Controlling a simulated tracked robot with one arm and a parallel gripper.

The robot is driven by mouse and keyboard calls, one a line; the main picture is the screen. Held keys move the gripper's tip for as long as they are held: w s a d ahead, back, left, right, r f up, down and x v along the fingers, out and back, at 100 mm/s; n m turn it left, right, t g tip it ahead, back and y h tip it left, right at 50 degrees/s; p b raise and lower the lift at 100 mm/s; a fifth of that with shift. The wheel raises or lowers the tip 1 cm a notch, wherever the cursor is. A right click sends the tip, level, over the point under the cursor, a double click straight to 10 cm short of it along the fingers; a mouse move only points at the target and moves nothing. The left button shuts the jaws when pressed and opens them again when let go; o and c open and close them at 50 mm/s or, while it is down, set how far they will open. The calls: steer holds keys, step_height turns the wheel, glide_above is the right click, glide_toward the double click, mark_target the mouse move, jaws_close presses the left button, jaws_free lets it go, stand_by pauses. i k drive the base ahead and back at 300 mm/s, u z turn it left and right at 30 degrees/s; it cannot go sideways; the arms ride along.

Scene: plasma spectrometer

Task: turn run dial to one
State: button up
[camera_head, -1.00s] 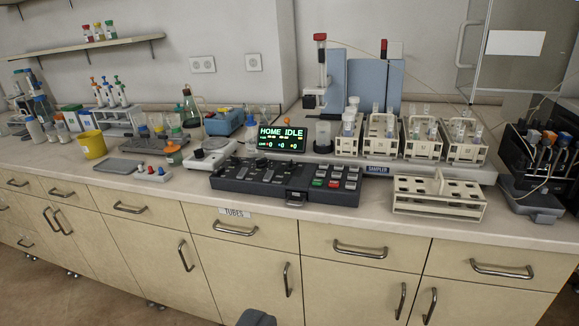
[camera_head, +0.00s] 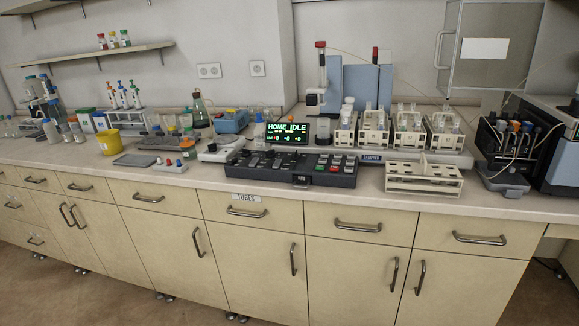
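The black control panel (camera_head: 343,180) lies on the bench, with a row of small dark knobs (camera_head: 265,161) on its left half and red, green and grey buttons (camera_head: 335,164) on its right half. The run dial is one I cannot pick out, and its setting is too small to read. A display (camera_head: 287,134) behind the panel shows "HOME IDLE" in green. My gripper is not in view, and nothing is seen touching the panel.
A white tube rack (camera_head: 424,180) stands right of the panel, and the sampler's racks (camera_head: 408,133) stand behind. A small block with colored knobs (camera_head: 172,168) and a yellow beaker (camera_head: 108,142) are to the left. Drawer handles (camera_head: 247,212) stick out below the bench edge.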

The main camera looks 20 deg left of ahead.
mark_target(295, 156)
steer(key=k, duration=0.8)
steer(key=u, duration=0.6)
steer(key=i, duration=0.85)
steer(key=u, duration=0.55)
steer(key=i, duration=1.05)
steer(key=z, duration=0.65)
steer(key=i, duration=0.4)
steer(key=z, duration=0.45)
